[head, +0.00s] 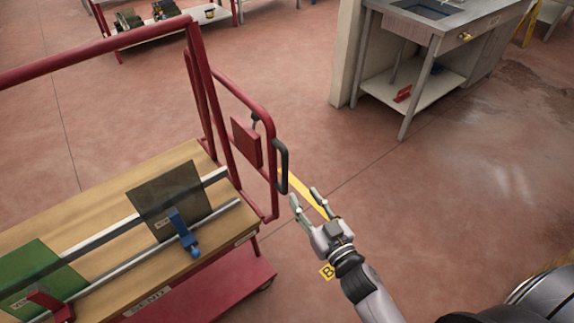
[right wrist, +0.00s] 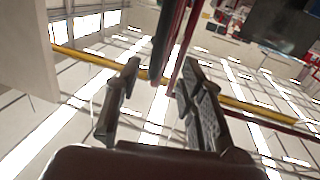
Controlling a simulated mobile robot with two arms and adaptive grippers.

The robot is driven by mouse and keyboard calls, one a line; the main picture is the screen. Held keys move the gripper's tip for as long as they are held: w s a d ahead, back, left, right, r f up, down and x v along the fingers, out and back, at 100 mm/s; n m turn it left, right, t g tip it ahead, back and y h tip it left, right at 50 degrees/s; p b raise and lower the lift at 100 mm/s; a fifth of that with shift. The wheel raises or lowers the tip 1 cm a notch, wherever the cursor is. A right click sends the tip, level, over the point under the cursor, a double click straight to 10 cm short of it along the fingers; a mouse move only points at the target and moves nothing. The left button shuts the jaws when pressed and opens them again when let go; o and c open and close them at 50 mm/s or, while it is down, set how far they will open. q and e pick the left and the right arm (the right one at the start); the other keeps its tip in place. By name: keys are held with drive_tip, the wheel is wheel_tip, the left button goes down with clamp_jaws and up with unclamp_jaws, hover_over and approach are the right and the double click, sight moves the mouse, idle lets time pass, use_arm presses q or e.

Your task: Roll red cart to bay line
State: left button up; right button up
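The red cart (head: 207,85) stands at the left of the head view, with a red tube frame and a wooden deck. A black upright handle (head: 282,167) is on its near right end. It also shows in the right wrist view as a dark bar (right wrist: 163,45) between the fingers' lines, apparently untouched. My right gripper (head: 309,196) is open and empty, just right of and below the handle. Its spread fingers also show in the right wrist view (right wrist: 160,82). The yellow bay line (head: 301,192) runs on the floor behind my right gripper, partly hidden. My left gripper is out of view.
The cart carries a dark pane (head: 168,200) and a green pane (head: 38,277) in a rack. A yellow "B" floor mark (head: 327,272) lies by my right wrist. A steel sink bench (head: 440,25) stands back right. Floor between cart and bench is clear.

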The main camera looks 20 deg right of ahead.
sight(286, 171)
drive_tip(key=w, duration=0.4)
drive_tip(key=w+a+p, duration=0.1)
drive_tip(key=w, duration=0.6)
drive_tip(key=shift+w+a, duration=0.4)
drive_tip(key=shift+c, duration=0.5)
clamp_jaws()
